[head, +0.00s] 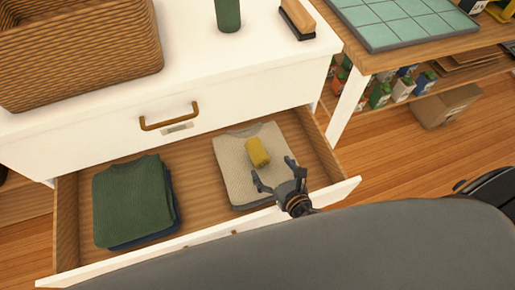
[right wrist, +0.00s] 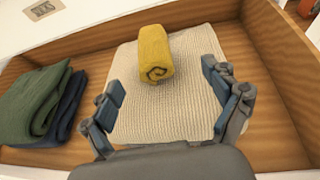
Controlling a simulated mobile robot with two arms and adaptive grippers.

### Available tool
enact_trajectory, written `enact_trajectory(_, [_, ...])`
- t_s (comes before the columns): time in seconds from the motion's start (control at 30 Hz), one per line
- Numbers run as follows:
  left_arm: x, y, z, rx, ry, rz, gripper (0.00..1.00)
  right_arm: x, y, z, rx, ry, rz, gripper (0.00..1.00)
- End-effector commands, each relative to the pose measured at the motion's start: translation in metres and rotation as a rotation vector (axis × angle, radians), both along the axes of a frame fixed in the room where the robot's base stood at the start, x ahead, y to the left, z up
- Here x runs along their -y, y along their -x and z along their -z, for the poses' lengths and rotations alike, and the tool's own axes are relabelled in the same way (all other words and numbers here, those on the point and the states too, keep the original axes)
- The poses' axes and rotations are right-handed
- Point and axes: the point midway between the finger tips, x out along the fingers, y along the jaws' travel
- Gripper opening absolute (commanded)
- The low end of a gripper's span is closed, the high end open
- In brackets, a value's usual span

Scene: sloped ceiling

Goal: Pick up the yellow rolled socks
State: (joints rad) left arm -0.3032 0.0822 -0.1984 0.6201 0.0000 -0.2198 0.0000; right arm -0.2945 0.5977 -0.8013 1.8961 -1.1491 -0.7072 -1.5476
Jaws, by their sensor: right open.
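The yellow rolled socks (head: 257,152) lie on a folded cream knit sweater (head: 233,167) in the right part of an open drawer. My right gripper (head: 274,182) is open, just in front of the socks, above the near edge of the sweater. In the right wrist view the socks (right wrist: 155,56) are ahead, beyond the gap between the open fingers (right wrist: 163,98), with nothing between the fingers but sweater below. The socks' spiral end faces the gripper. My left gripper is not in view.
The wooden drawer (head: 195,166) has a white front edge (head: 341,189) close to my right arm. A folded green sweater (head: 128,200) lies at its left on dark blue clothing. The white dresser top holds a wicker basket (head: 80,55), green cylinder (head: 228,14) and brush (head: 297,18).

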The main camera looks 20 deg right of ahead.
Motion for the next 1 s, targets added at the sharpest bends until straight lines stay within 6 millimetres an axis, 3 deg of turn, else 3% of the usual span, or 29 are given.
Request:
enact_trajectory(0.17, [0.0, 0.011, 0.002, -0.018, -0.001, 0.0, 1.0, -0.004, -0.025, 0.01, 0.001, -0.001, 0.001, 0.88])
enact_trajectory(0.37, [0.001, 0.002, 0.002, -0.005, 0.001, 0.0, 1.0, -0.007, -0.037, 0.015, 0.001, -0.001, 0.001, 0.88])
enact_trajectory(0.63, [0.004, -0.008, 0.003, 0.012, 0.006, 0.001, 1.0, -0.016, -0.072, 0.029, 0.001, 0.001, 0.002, 0.88])
enact_trajectory(0.97, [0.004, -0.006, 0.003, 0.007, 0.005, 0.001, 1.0, -0.017, -0.078, 0.032, -0.001, -0.001, 0.0, 0.88])
enact_trajectory(1.0, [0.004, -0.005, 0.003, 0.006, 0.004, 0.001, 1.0, -0.017, -0.078, 0.032, -0.001, 0.0, 0.0, 0.8])
